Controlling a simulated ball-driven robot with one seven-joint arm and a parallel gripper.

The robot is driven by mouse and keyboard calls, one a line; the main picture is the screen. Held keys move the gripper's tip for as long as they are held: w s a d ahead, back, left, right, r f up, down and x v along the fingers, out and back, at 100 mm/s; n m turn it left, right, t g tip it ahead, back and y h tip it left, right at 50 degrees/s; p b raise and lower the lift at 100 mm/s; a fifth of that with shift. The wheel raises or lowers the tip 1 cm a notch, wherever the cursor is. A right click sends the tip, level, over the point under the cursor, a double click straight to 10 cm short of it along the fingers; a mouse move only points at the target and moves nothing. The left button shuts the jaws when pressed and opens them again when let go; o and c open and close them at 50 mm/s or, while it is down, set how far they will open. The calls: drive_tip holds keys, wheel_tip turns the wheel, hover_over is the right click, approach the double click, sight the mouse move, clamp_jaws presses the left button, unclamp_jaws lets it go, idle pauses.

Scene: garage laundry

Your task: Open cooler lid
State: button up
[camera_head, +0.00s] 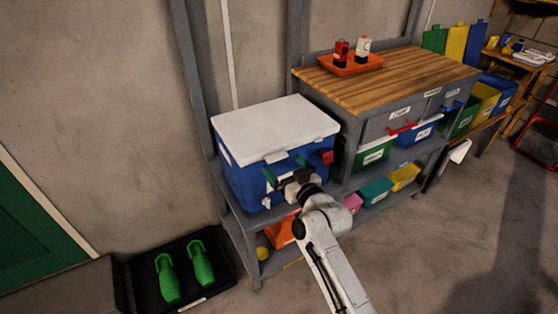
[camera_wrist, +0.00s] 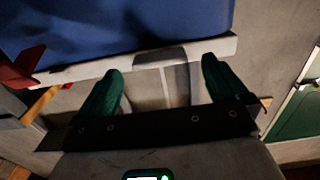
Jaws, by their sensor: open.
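The cooler (camera_head: 245,185) has a blue body and stands on a grey shelf unit. Its white lid (camera_head: 275,125) is shut and lies flat on top. My gripper (camera_head: 286,168), with green fingers, is in front of the cooler near the lid's front edge. In the wrist view my open gripper (camera_wrist: 161,72) has its fingertips beside a white edge strip (camera_wrist: 150,62), with the blue cooler side (camera_wrist: 110,25) beyond. Nothing is held between the fingers. Whether the fingers touch the lid cannot be told.
A red part (camera_head: 323,157) is at the cooler's right front. A wooden-topped workbench (camera_head: 400,75) with an orange tray (camera_head: 350,65) stands to the right. Bins fill the shelves below. A black tray (camera_head: 215,255) with green objects lies on the floor at left.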

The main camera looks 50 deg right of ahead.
drive_tip(key=shift+x, duration=1.55)
